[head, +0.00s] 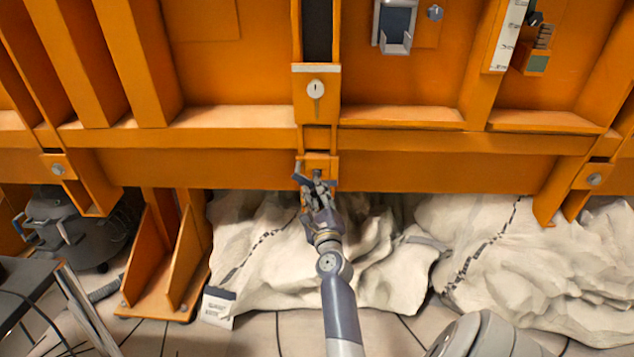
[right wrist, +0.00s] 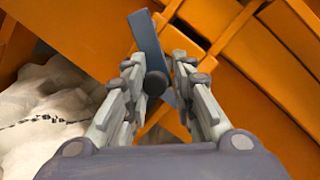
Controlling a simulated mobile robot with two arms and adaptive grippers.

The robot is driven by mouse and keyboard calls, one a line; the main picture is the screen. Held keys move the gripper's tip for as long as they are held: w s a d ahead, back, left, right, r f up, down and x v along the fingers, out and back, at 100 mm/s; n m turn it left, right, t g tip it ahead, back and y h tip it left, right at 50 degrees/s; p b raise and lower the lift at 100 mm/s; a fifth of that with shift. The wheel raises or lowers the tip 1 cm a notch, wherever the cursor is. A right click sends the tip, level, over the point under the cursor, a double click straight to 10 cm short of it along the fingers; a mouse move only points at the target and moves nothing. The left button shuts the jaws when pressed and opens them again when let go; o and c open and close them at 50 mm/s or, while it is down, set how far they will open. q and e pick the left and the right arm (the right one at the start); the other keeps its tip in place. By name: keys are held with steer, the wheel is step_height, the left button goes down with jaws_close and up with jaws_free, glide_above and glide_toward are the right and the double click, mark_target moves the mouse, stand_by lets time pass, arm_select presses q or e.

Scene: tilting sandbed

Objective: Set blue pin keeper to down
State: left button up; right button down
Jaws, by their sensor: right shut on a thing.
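The blue pin keeper (right wrist: 148,48) is a flat dark-blue bar with a round pivot end, seen between my right gripper's fingers in the right wrist view. It is tilted there, its free end up and to the left. In the head view the keeper (head: 299,171) shows as a small blue piece at the lower middle of the orange frame, partly hidden by the gripper. My right gripper (head: 315,184) is at the keeper; its fingers (right wrist: 159,75) are closed in on the round end. My left gripper is not in view.
The orange steel frame (head: 400,172) spans the view above. Pale crumpled sheets (head: 390,260) lie below it. A dark vacuum-like machine (head: 75,225) stands at left, by a dark table (head: 32,290). A blue-grey holder (head: 395,25) is mounted on the upper panel.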

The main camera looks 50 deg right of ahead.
steer(key=shift+w+a, duration=0.2)
steer(key=shift+w, duration=0.05)
steer(key=c, duration=1.6)
jaws_free()
steer(key=shift+o, duration=0.6)
steer(key=shift+w+f, duration=0.15)
steer(key=shift+w, duration=0.05)
steer(key=shift+s+f, duration=0.1)
steer(key=shift+s, duration=0.05)
steer(key=shift+s+a+f, duration=0.1)
steer(key=shift+s, duration=0.1)
steer(key=v, duration=1.1)
steer(key=shift+s, duration=0.25)
steer(key=shift+a, duration=0.1)
